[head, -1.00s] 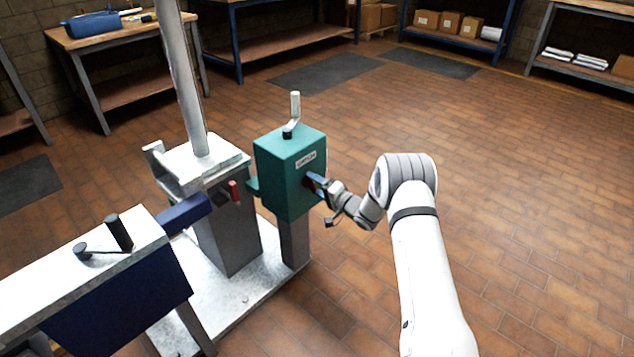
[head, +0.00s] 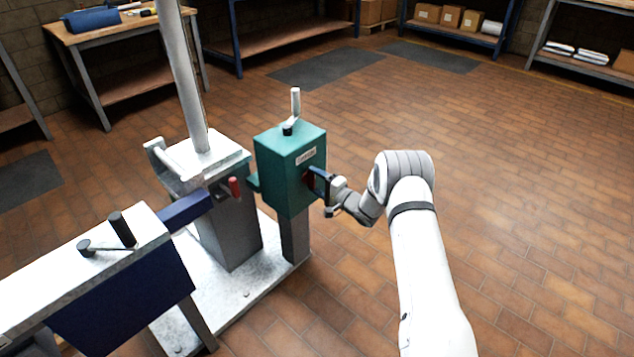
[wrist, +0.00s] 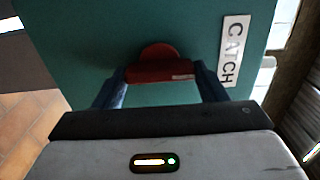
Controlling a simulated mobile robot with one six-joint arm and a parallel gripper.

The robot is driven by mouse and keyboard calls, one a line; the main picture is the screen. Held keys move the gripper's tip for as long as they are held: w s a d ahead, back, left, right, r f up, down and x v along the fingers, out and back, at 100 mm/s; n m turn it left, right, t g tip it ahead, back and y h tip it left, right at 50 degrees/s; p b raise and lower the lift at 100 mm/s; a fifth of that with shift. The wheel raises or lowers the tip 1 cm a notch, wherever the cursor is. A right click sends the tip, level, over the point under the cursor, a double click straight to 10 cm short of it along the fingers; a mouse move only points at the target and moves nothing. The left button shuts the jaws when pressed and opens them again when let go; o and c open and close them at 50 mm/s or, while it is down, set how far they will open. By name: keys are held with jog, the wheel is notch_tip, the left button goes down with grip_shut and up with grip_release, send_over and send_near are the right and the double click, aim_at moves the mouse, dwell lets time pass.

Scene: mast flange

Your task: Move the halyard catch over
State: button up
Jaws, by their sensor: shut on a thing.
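The halyard catch is a teal box (head: 289,170) on a grey post, with a label on its side that reads CATCH in the wrist view (wrist: 232,50). A red handle (wrist: 160,72) with a rounded red hub sticks out of the box face. My gripper (wrist: 162,82) is shut on the red handle, one blue finger at each end of it. In the head view my gripper (head: 318,183) is at the right face of the box, where the handle is mostly hidden.
A small crank (head: 293,108) stands on top of the box. To the left are a white mast (head: 184,85) on its block, a red-tipped lever (head: 234,187) and a blue-sided unit with a crank (head: 120,230). The floor at right is clear.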

jog(key=o, duration=1)
jog(key=p+v, duration=0.1)
jog(key=v, duration=0.6)
jog(key=shift+s+d+p, duration=0.25)
jog(key=shift+d+p, duration=0.05)
jog(key=shift+d, duration=0.05)
